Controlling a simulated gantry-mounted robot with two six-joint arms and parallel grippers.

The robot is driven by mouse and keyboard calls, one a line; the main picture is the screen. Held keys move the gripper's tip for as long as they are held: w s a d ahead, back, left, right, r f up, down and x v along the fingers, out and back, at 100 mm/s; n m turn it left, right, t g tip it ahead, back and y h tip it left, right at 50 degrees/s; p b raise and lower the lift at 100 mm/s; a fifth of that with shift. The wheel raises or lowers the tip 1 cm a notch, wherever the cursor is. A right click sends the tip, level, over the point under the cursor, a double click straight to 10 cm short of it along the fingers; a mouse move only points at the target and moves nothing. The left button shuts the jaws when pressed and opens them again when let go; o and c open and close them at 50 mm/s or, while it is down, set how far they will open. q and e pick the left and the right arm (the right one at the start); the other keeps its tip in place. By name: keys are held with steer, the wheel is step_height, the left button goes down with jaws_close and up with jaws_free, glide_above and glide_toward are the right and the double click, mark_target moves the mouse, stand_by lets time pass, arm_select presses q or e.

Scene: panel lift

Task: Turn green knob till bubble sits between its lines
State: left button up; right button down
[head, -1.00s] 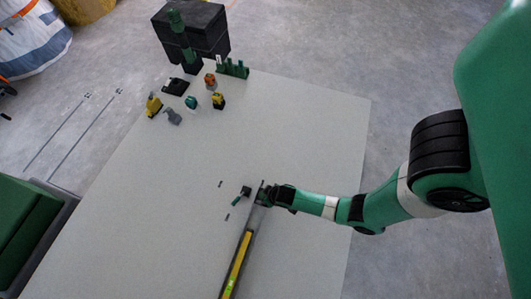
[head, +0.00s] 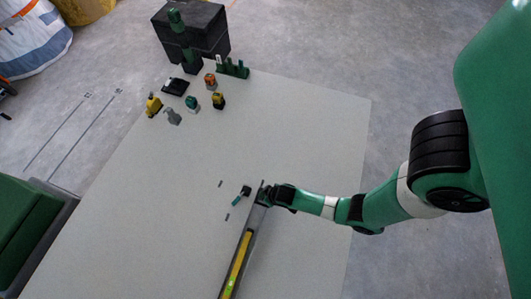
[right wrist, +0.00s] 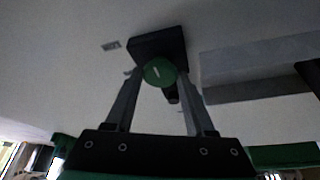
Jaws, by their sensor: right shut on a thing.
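My right gripper (right wrist: 158,88) is shut on the green knob (right wrist: 160,72), which has a short white mark on its face and sits against a black block (right wrist: 157,46). In the head view my right gripper (head: 264,196) is at the far end of a long grey bar (head: 256,218). A yellow level (head: 241,252) lies along this bar, with a bright green vial (head: 230,286) near the picture's bottom edge. The bubble and its lines are too small to make out. My left gripper is not in view.
A small tool with a teal handle (head: 237,202) lies just left of my right gripper. Several small coloured items, a green rack (head: 233,69) and a black case (head: 196,33) stand at the table's far end. The middle of the pale table (head: 290,130) is clear.

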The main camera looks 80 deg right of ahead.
steer(key=shift+d+r+n+y+p, duration=0.1)
steer(key=shift+n+y+p, duration=0.2)
steer(key=shift+n+p, duration=0.45)
steer(key=shift+n+y, duration=0.3)
steer(key=shift+n, duration=0.55)
steer(key=shift+d+n+t+y, duration=0.15)
steer(key=shift+n+y, duration=0.25)
steer(key=shift+n, duration=0.7)
steer(key=shift+d+n+t+y, duration=0.1)
steer(key=shift+n+t+y, duration=0.25)
steer(key=shift+n, duration=0.75)
steer(key=shift+a, duration=0.1)
steer(key=shift+c, duration=1.4)
jaws_free()
